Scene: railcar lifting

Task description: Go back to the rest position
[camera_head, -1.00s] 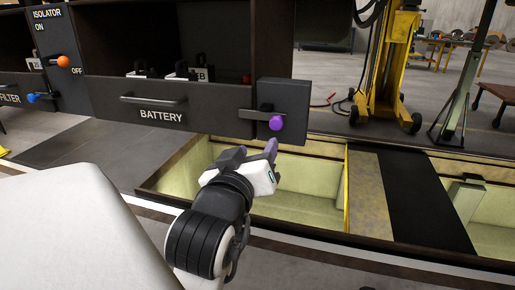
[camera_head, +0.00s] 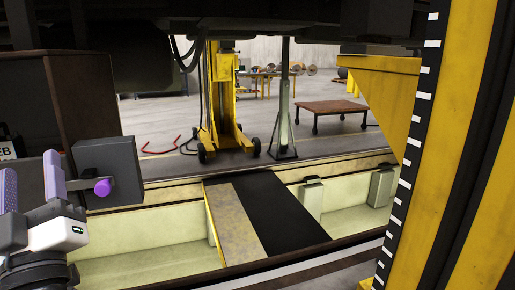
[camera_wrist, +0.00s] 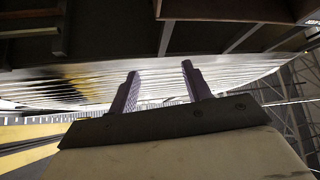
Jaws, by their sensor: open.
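My gripper (camera_head: 31,185) is at the left edge of the head view, its two purple-grey fingers pointing up and apart. In the wrist view my gripper (camera_wrist: 161,88) is open with nothing between the fingers. Beyond them show the dark underside of a structure (camera_wrist: 100,30) and a bright striped ceiling. A dark box with a purple knob (camera_head: 102,187) on a lever stands just right of my gripper in the head view. I cannot tell the depth gap between them.
A large yellow column (camera_head: 455,150) with a black-and-white scale stands close at right. A pit (camera_head: 140,240) with pale walls lies ahead, crossed by a dark plate (camera_head: 270,215). Behind are a yellow jack (camera_head: 222,100), a grey stand (camera_head: 284,110) and a brown trolley (camera_head: 318,107).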

